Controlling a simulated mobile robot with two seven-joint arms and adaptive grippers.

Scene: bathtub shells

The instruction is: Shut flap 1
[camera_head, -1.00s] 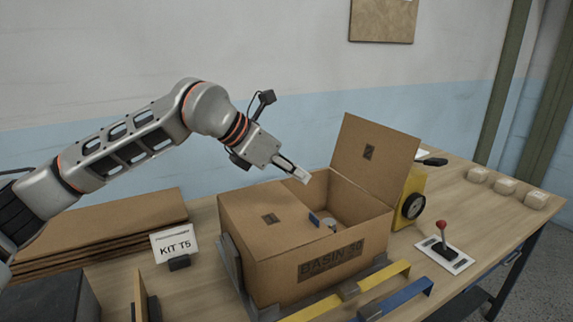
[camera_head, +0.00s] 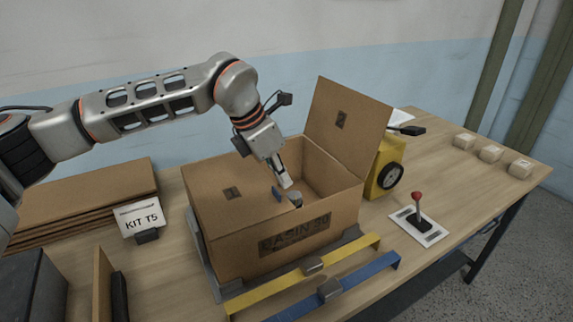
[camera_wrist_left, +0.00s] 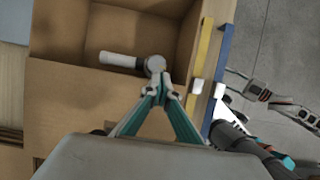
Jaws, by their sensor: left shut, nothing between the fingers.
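The cardboard box (camera_head: 215,245) sits upright on the bench, and it also shows in the wrist view (camera_wrist_left: 55,25). Its left flap (camera_head: 220,188) lies flat over the left half. Its right flap (camera_head: 345,125) stands up, leaning outward, with a small dark label. I cannot read which flap is number 1. My left gripper (camera_head: 286,183) is shut and empty, pointing down at the uncovered half. In the wrist view its fingertips (camera_wrist_left: 160,92) meet near the inner edge of the flat flap. A white cylinder with a grey round head (camera_wrist_left: 118,60) lies inside the box.
A yellow bar (camera_head: 345,254) and a blue bar (camera_head: 370,272) run along the box's front. A yellow unit with a black wheel (camera_head: 388,165) stands close behind the raised flap. A red-knobbed lever (camera_head: 417,215) is to the right. The KIT T5 sign (camera_head: 139,217) stands left.

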